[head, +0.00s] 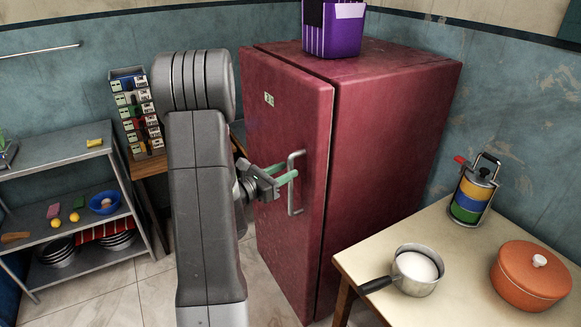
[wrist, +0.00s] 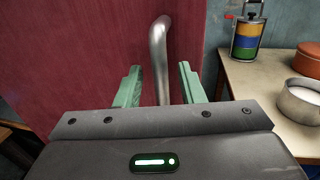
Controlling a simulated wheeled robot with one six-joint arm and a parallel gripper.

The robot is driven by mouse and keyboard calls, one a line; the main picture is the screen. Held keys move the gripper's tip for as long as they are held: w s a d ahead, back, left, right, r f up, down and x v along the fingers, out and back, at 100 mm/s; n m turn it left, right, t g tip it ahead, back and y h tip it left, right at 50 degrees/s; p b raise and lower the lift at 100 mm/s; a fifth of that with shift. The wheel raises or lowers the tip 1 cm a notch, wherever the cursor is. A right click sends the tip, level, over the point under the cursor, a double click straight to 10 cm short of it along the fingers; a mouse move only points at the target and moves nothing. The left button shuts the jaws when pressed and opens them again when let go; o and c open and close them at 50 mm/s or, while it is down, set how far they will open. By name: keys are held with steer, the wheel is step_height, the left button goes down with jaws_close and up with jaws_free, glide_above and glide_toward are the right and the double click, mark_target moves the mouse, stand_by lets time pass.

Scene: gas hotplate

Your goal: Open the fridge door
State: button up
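The dark red fridge (head: 385,130) stands against the back wall. Its door (head: 285,110) faces my arm and looks shut, with a dark seam between door and body. A grey vertical bar handle (head: 292,205) sits near the door's right edge. My gripper (head: 284,173) is at the handle with its green fingers apart. In the wrist view, the handle (wrist: 159,60) rises between the two fingers of my gripper (wrist: 160,86), with a visible gap on each side. The door (wrist: 90,60) fills the left of that view.
A purple crate (head: 333,30) sits on the fridge. At right, a table (head: 365,250) holds a saucepan (head: 417,270), an orange pot (head: 530,275) and a striped canister (head: 472,195). A metal shelf (head: 60,155) stands at left. Tiled floor (head: 110,300) is clear before the shelf.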

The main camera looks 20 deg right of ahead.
steer(key=shift+x, duration=1.4)
steer(key=shift+c, duration=0.2)
jaws_close()
